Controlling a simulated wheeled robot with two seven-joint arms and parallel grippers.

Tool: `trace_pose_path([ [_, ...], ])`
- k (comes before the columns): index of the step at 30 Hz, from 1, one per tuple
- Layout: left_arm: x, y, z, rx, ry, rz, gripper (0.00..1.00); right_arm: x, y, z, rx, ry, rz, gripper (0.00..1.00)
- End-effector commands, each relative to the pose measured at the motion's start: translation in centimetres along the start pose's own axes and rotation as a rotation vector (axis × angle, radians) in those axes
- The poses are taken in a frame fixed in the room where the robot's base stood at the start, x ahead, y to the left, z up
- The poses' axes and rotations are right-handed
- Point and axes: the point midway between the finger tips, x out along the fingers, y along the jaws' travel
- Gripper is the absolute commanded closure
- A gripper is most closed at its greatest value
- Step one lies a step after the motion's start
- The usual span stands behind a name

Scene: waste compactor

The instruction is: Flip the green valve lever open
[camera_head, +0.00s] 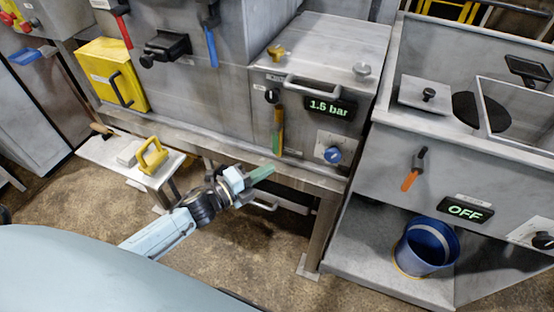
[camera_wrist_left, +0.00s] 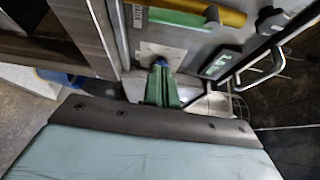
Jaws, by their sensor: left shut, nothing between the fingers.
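The green valve lever (camera_head: 276,144) hangs down on the front of the grey unit with the "1.6 bar" display, close beside a yellow-orange lever. In the left wrist view the green lever (camera_wrist_left: 172,18) lies along the top edge, next to the yellow lever (camera_wrist_left: 228,14). My left gripper (camera_head: 268,172) is shut and empty, its green fingers pointing at the panel just below and left of the lever's lower end. In the left wrist view its fingers (camera_wrist_left: 161,88) are together, apart from the lever. My right gripper is not in view.
A blue knob (camera_head: 333,155) sits right of the levers, below the pressure display (camera_head: 330,107). A bar handle (camera_head: 318,87) juts out above. A metal ledge (camera_head: 225,150) runs below the panel. A blue bucket (camera_head: 427,246) stands on the lower shelf at right.

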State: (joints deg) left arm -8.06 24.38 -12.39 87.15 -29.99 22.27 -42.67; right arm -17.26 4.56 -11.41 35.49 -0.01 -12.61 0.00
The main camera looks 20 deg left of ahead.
Motion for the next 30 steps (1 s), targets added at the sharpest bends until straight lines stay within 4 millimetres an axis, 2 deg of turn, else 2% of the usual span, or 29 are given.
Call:
trace_pose_path([
  [3, -1.9, 0.1, 0.0, -0.001, 0.000, 0.001, 1.00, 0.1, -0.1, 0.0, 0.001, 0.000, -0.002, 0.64],
  [8, -3.1, 0.1, 0.0, 0.000, 0.001, 0.000, 1.00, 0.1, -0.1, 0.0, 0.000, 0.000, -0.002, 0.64],
  [26, -3.3, 0.2, 0.0, -0.002, 0.000, 0.000, 1.00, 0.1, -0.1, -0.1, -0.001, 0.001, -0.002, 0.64],
  [29, -3.6, 1.6, 0.2, -0.047, -0.026, 0.030, 1.00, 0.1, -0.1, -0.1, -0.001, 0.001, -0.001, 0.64],
  [30, -3.9, 2.9, 0.4, -0.090, -0.050, 0.056, 1.00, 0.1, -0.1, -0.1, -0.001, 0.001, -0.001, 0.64],
])
